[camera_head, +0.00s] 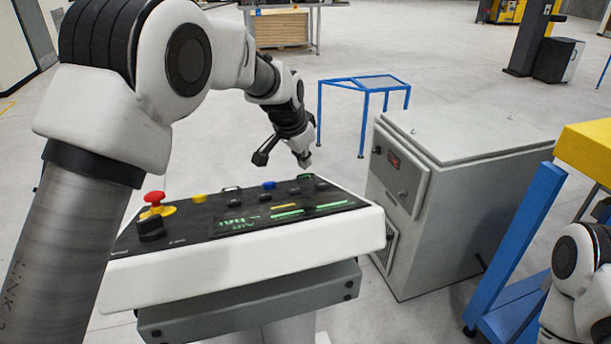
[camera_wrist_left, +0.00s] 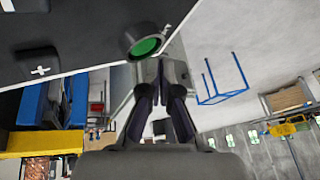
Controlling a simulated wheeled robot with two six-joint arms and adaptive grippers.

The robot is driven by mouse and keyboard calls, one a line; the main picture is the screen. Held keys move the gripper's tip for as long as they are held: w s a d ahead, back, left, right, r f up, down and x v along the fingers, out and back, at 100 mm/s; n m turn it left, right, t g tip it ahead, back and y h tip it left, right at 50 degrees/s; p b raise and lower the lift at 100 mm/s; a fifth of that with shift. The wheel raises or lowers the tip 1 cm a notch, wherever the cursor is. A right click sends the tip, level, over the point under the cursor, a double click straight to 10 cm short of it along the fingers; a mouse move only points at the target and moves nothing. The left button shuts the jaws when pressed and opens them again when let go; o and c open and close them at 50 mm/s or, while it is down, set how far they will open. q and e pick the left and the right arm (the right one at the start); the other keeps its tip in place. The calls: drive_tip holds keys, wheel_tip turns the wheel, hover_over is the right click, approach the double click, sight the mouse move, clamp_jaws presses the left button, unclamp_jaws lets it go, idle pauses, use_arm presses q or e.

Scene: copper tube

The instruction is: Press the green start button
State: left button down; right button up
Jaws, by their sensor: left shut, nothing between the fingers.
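The green start button (camera_wrist_left: 146,46), in a dark round collar, shows in the left wrist view right by my fingertips; I cannot tell if they touch it. It is on the black top of the control panel (camera_head: 240,264); in the head view I cannot make it out under my gripper. My left gripper (camera_head: 304,161) is shut and empty, pointing down over the panel's far right part. Its fingers also show in the left wrist view (camera_wrist_left: 160,66). My right gripper is out of view.
The panel also bears a red mushroom button (camera_head: 154,197), a yellow button (camera_head: 199,198), a blue button (camera_head: 269,185) and black knobs. A grey cabinet (camera_head: 480,200) stands right of it. A blue-framed stand (camera_head: 364,84) is behind. A blue and yellow rack (camera_head: 525,225) is at right.

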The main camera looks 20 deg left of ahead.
use_arm(q)
drive_tip(key=shift+f, duration=0.15)
idle(0.3)
drive_tip(key=shift+s+d+f, duration=0.1)
drive_tip(key=shift+f, duration=0.15)
drive_tip(key=shift+s+d+f+b, duration=0.15)
drive_tip(key=shift+s+f+b, duration=0.1)
drive_tip(key=shift+f+b, duration=0.25)
idle(0.6)
idle(0.4)
drive_tip(key=shift+w+a+r+p, duration=0.2)
drive_tip(key=shift+r+p, duration=0.25)
drive_tip(key=shift+p, duration=0.15)
drive_tip(key=shift+w+a+r+p, duration=0.1)
drive_tip(key=shift+w+r+p, duration=0.05)
drive_tip(key=shift+r+p, duration=0.35)
drive_tip(key=shift+f, duration=0.1)
drive_tip(key=r+p, duration=0.1)
drive_tip(key=w+r+p, duration=0.1)
drive_tip(key=r+p, duration=0.1)
drive_tip(key=a+r+p, duration=0.1)
drive_tip(key=p, duration=0.1)
drive_tip(key=shift+w+r, duration=0.3)
drive_tip(key=shift+w, duration=0.05)
